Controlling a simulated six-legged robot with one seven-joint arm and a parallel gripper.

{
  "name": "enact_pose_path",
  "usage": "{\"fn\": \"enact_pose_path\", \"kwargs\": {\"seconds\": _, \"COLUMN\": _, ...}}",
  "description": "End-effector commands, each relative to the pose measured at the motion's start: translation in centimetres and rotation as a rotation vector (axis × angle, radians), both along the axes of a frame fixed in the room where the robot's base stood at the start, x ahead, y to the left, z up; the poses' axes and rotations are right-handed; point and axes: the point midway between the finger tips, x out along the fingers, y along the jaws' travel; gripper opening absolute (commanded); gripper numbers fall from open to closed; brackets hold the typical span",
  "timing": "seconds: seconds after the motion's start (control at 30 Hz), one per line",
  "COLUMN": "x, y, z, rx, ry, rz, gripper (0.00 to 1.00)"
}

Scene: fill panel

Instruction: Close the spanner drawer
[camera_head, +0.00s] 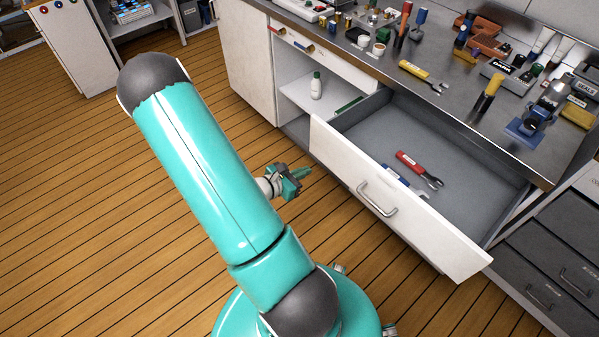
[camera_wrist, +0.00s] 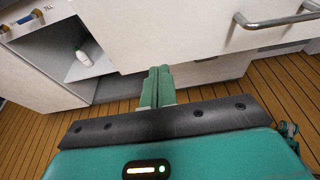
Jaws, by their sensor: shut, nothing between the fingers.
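The spanner drawer (camera_head: 338,155) is pulled out from under the workbench, with its white front facing me and a metal bar handle (camera_head: 377,199) on it. Inside lie a red-handled spanner (camera_head: 419,169) and a blue spanner (camera_head: 404,181), the blue one partly hidden by the front panel. My gripper (camera_head: 303,172) is just left of the drawer front, low beside its left end. In the wrist view its green fingers (camera_wrist: 157,76) are together and empty, in front of the white drawer front (camera_wrist: 180,30). The handle (camera_wrist: 275,19) is to their upper right there.
The workbench top (camera_head: 400,95) holds many tools, including a yellow-handled spanner (camera_head: 423,76). An open shelf left of the drawer holds a white bottle (camera_head: 316,86). Dark drawers (camera_head: 545,260) stand at the lower right. The wooden floor (camera_head: 80,200) is clear on the left.

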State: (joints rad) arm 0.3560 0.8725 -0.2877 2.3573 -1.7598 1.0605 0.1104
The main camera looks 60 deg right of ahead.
Motion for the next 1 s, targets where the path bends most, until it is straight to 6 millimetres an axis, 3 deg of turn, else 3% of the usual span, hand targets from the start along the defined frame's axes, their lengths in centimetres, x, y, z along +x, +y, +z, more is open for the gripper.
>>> {"fn": "enact_pose_path", "kwargs": {"seconds": 0.3, "x": -2.6, "y": -5.6, "z": -1.9, "rx": 0.0, "ry": 0.001, "rz": -0.006, "gripper": 0.0}}
{"fn": "enact_pose_path", "kwargs": {"seconds": 0.5, "x": -3.6, "y": -8.1, "z": -1.7, "rx": -0.001, "ry": -0.001, "rz": -0.003, "gripper": 0.0}}
{"fn": "enact_pose_path", "kwargs": {"seconds": 1.0, "x": -3.8, "y": -8.8, "z": -1.7, "rx": 0.0, "ry": -0.001, "rz": -0.001, "gripper": 0.0}}
